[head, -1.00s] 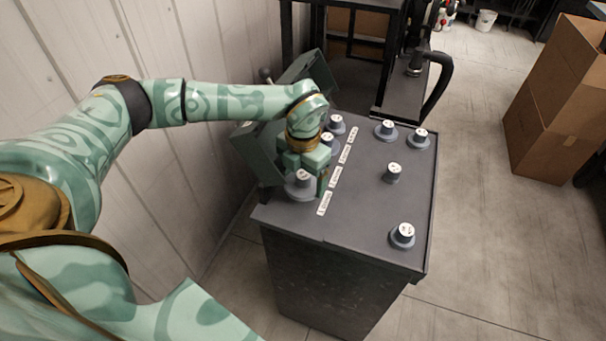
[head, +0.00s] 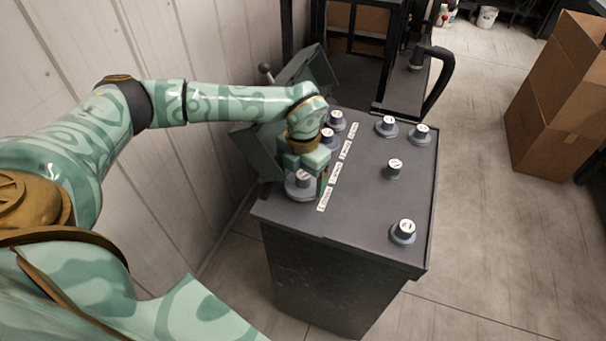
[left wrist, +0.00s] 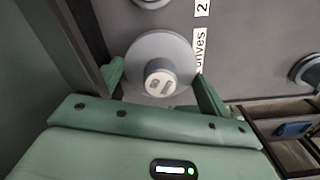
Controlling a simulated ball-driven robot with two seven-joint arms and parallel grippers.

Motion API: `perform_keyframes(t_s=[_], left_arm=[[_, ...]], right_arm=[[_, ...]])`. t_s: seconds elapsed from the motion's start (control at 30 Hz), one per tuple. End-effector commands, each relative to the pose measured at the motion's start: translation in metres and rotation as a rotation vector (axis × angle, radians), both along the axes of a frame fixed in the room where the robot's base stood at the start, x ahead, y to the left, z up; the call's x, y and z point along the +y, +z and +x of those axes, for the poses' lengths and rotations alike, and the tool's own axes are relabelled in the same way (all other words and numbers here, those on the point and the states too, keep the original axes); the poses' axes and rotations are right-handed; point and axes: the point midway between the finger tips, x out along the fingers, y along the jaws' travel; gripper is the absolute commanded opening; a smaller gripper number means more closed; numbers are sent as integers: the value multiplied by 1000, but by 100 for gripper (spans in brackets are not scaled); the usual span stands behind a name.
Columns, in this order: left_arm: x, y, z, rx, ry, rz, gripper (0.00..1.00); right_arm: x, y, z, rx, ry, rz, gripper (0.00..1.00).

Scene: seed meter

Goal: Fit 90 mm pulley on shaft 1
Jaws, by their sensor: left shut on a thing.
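My left gripper (head: 308,173) is at the near left corner of the dark bench top, pointing down. Its fingers are shut on a grey pulley (head: 294,190). In the left wrist view, the gripper (left wrist: 160,88) has one finger on each side of the pulley disc (left wrist: 148,48). A raised round hub with a white marked top (left wrist: 160,83) stands at the disc's middle. The marking is too small to read. The pulley looks level and very low over the bench top; I cannot tell whether it touches. The shaft beneath is hidden. My right gripper is not in view.
Other pulleys stand on the bench top, including one at the front right (head: 402,232) and one at the back right (head: 420,134). White label strips (head: 325,198) run beside the left row. A green open housing (head: 262,150) borders the left edge.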

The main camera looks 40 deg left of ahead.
Motion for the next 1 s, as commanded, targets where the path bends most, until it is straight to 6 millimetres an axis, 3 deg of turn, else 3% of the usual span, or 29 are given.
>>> perform_keyframes(t_s=[1.0], left_arm=[[0, -17, -1, 4, -1, 0, 53]], right_arm=[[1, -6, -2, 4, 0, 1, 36]])
